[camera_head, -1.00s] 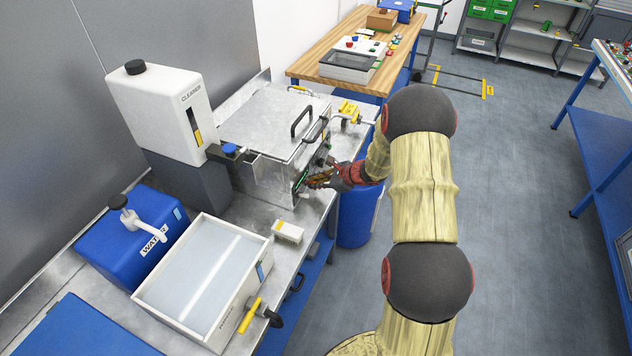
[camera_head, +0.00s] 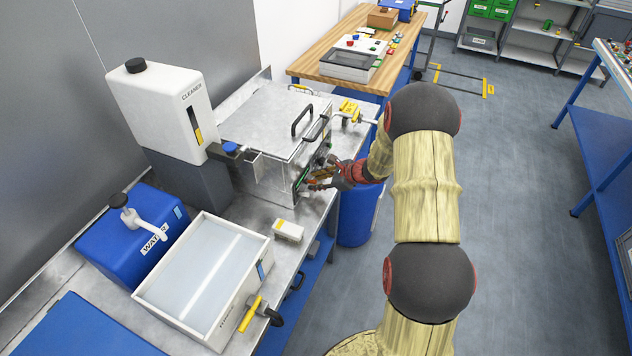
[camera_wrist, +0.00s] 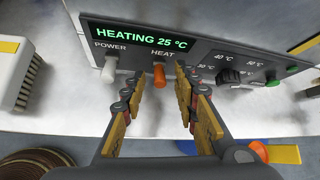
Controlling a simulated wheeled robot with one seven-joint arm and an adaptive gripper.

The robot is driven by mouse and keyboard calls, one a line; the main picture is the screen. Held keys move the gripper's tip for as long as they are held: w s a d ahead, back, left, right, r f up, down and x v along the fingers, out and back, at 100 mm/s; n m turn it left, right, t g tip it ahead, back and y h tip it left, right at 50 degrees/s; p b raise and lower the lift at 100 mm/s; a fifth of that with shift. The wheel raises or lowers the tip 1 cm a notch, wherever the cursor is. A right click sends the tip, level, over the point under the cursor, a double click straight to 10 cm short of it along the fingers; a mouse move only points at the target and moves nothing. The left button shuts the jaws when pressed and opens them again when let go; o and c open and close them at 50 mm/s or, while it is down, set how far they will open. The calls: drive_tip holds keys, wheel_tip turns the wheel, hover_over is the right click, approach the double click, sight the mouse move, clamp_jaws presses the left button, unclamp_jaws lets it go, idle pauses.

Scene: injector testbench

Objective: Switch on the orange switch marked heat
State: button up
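The orange switch (camera_wrist: 159,75) sits under the label HEAT on the dark control panel in the wrist view. Its lever points toward the bottom of the picture, much like the white POWER switch (camera_wrist: 109,70) to its left. The panel's green display (camera_wrist: 140,38) reads HEATING 25 °C. My gripper (camera_wrist: 160,86) is open and empty, one finger to each side of the orange switch in the picture. I cannot tell whether either finger touches it. In the head view my gripper (camera_head: 318,177) is at the front of the metal tank (camera_head: 272,125); the switch is too small there to make out.
A black knob (camera_wrist: 229,76) with temperature marks and a green button (camera_wrist: 271,82) are right of the switch. A blue bin (camera_head: 358,218) stands below my wrist.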

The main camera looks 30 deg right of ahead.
drive_tip(key=v, duration=1.1)
drive_tip(key=shift+r, duration=0.2)
drive_tip(key=s+a+r+n+g, duration=0.2)
drive_tip(key=s+a+n+g, duration=0.4)
drive_tip(key=s+a+n, duration=0.65)
drive_tip(key=s+a+r+n+t+h+b, duration=0.1)
drive_tip(key=s+a+r+n+h+b, duration=0.1)
drive_tip(key=s+a+r+n, duration=0.3)
drive_tip(key=s+a+r+n+t+h+b, duration=0.1)
drive_tip(key=s+a+r+n+h+b, duration=0.1)
drive_tip(key=s+a+r+n, duration=0.4)
drive_tip(key=s+r+n, duration=0.3)
drive_tip(key=s+r, duration=0.2)
drive_tip(key=s, duration=0.1)
drive_tip(key=shift+s+r+t+h, duration=0.3)
drive_tip(key=shift+s+r, duration=0.05)
